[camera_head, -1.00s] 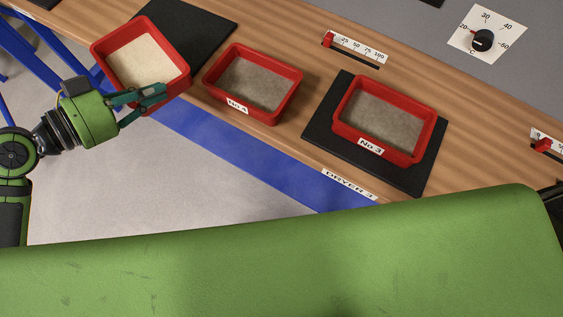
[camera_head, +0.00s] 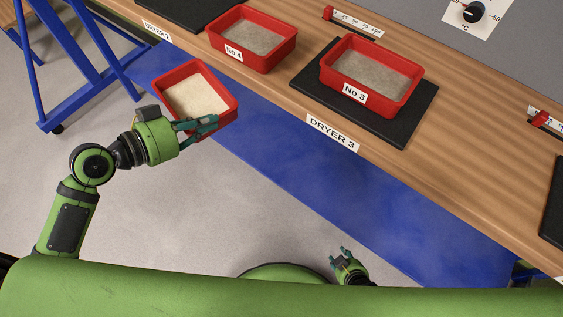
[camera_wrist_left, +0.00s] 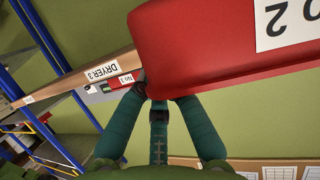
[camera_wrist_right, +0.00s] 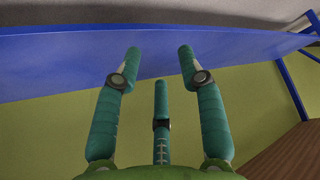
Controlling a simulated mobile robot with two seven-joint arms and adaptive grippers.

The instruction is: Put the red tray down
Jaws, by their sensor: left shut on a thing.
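A red tray of pale sand (camera_head: 229,106) is held in front of the bench's front edge, over the floor. My left gripper (camera_head: 208,124) is shut on its near right side. In the left wrist view the same red tray (camera_wrist_left: 200,50) fills the upper right and bears an upside-down "No 2" label. My left fingertips (camera_wrist_left: 160,97) meet its lower edge. My right gripper (camera_head: 343,254) is low in front of the bench. In the right wrist view my right gripper (camera_wrist_right: 155,55) has its fingers apart with nothing between them.
Tray No 4 (camera_head: 233,54) stands on the wooden bench. Tray No 3 (camera_head: 352,93) stands on a black mat (camera_head: 390,130) by the "DRYER 3" label (camera_head: 332,132). Another black mat (camera_head: 187,20), by the "DRYER 2" label, is bare where visible. A blue stand (camera_head: 62,75) is at the left.

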